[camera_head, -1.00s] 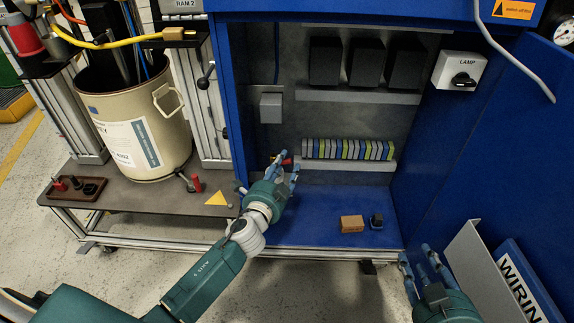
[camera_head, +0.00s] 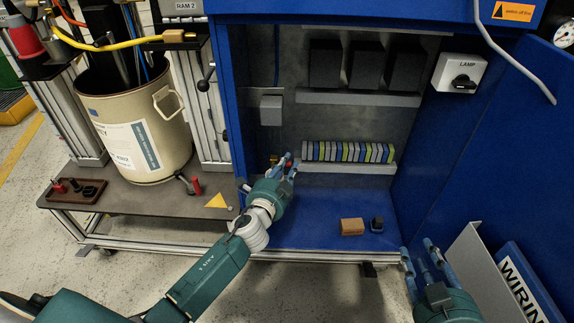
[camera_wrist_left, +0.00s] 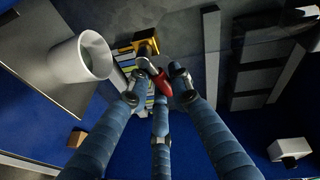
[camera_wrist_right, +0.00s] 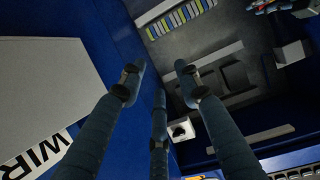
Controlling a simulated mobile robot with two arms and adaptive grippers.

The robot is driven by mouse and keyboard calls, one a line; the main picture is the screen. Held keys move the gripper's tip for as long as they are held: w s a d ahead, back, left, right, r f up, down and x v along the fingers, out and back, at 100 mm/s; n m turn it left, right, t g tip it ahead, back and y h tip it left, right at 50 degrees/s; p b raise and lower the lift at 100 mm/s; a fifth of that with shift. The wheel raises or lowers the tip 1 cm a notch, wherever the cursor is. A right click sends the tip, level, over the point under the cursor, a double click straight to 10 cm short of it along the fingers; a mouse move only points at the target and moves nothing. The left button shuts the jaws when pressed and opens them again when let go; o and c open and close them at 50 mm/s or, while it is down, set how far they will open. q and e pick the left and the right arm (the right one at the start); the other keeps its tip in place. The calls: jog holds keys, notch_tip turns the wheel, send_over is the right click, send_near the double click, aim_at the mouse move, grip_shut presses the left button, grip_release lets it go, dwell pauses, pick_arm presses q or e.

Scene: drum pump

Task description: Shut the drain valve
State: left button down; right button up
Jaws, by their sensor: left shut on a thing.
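The drain valve shows in the left wrist view as a brass body (camera_wrist_left: 146,44) with a red lever (camera_wrist_left: 162,84). In the head view only a small bit of it (camera_head: 274,160) shows behind my fingers, low inside the blue cabinet. My left gripper (camera_head: 284,164) reaches into the cabinet. In the left wrist view its fingertips (camera_wrist_left: 160,80) close around the red lever, partly covering it. My right gripper (camera_head: 419,250) is at the lower right by the cabinet's open door, its fingers apart and empty; they also show in the right wrist view (camera_wrist_right: 159,82).
A brown block (camera_head: 352,225) and a small dark block (camera_head: 377,222) lie on the blue cabinet floor. A terminal strip (camera_head: 347,151) runs above a grey ledge. A beige drum (camera_head: 170,150) stands at left. A grey panel (camera_head: 478,265) and binder (camera_head: 522,280) are beside my right gripper.

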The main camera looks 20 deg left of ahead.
pick_arm(q)
jog(key=shift+f+m+g+y+p, duration=0.15)
jog(key=shift+m+g+y+p, duration=0.15)
jog(key=shift+m+p, duration=0.5)
jog(key=shift+f+m+p, duration=0.4)
jog(key=shift+m+p, duration=0.1)
jog(key=shift+p, duration=0.05)
pick_arm(e)
jog(key=s+d+f+g+h, duration=0.2)
jog(key=s+d+f+g, duration=0.2)
jog(key=s+f+g, duration=0.3)
jog(key=s+f, duration=0.4)
jog(key=s, duration=0.1)
jog(key=shift+s+d+m+g, duration=0.3)
jog(key=shift+s+d, duration=0.05)
pick_arm(q)
jog(key=c, duration=1.5)
grip_release()
jog(key=shift+c, duration=0.2)
jog(key=s+r, duration=0.2)
jog(key=s, duration=1)
jog(key=shift+d+r, duration=0.2)
jog(key=shift+d, duration=0.05)
